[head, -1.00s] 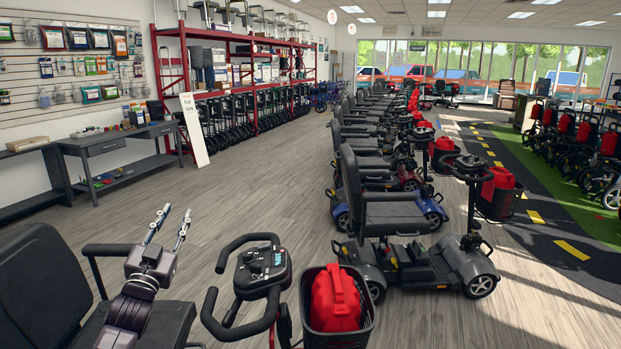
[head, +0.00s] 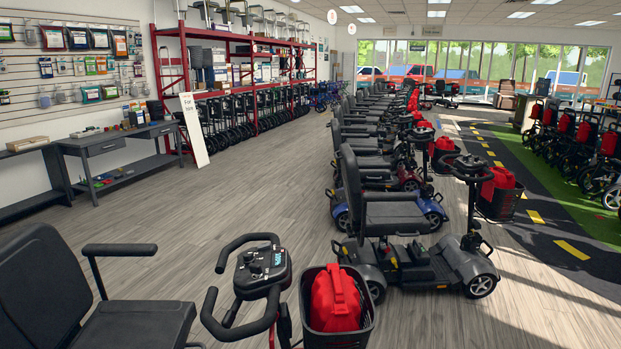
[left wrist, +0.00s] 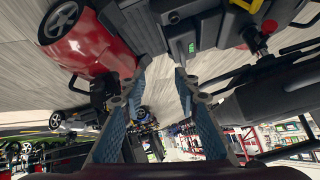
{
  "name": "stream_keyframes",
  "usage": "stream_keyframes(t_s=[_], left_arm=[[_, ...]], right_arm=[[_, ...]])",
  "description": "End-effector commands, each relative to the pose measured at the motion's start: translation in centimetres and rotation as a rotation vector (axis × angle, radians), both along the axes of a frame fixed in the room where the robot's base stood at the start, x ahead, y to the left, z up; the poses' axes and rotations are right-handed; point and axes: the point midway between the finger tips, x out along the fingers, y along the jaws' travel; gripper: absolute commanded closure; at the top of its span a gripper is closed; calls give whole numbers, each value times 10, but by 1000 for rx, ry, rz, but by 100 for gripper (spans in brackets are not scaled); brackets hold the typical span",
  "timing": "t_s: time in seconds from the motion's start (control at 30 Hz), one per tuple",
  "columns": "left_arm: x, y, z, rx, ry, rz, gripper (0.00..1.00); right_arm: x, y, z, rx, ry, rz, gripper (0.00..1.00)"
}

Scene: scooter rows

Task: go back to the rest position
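My left gripper (left wrist: 159,84) shows only in the left wrist view. Its two fingers with bluish pads stand well apart, and nothing is between them. The wrist view is turned, with the grey floor at the top and the shop shelves at the bottom. My right gripper is in neither view. The near scooter's tiller (head: 262,270) with its lit display stands in front of me in the head view, with its black seat (head: 130,325) to the left.
A black basket (head: 364,325) holding a red bag (head: 335,300) is beside the tiller. A grey scooter (head: 420,262) heads the row to the right. A desk (head: 118,141) and red shelving (head: 255,50) line the left side. The floor (head: 215,195) between is open.

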Motion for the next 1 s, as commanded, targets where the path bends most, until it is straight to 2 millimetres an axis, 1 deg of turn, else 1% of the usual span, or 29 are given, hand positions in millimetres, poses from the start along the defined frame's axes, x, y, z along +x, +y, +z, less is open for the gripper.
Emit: stream_keyframes(t_s=[0.03, 0.07, 0.1, 0.17, 0.2, 0.27, 0.3, 0.37, 0.4, 0.47, 0.5, 0.6, 0.7, 0.8, 1.0], left_arm=[[-35, -5, -28, -6, 63, 1, 71], [-53, -8, -41, -10, 94, 2, 71], [-79, -12, -59, -14, 137, 3, 71], [-118, -18, -83, -20, 201, 3, 71], [-145, -22, -98, -24, 243, 4, 71], [-186, -29, -118, -29, 307, 4, 71], [-215, -33, -130, -33, 350, 5, 71], [-257, -39, -146, -38, 413, 7, 71], [-285, -43, -155, -42, 453, 7, 71], [-325, -49, -166, -48, 509, 7, 71], [-349, -52, -171, -50, 544, 7, 71], [-400, -59, -180, -55, 613, 8, 71], [-433, -64, -185, -59, 660, 7, 71], [-449, -67, -186, -61, 681, 6, 71], [-451, -67, -186, -61, 684, 6, 71]], right_arm=[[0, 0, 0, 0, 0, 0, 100], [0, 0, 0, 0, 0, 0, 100], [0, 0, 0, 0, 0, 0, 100], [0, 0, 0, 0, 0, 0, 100], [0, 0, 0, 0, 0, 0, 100], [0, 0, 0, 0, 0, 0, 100], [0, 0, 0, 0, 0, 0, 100], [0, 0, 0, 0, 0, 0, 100], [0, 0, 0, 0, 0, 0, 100], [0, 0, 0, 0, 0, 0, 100], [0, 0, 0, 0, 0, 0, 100], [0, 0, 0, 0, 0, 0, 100], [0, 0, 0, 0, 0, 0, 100], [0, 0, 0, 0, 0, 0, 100], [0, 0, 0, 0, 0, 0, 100]])
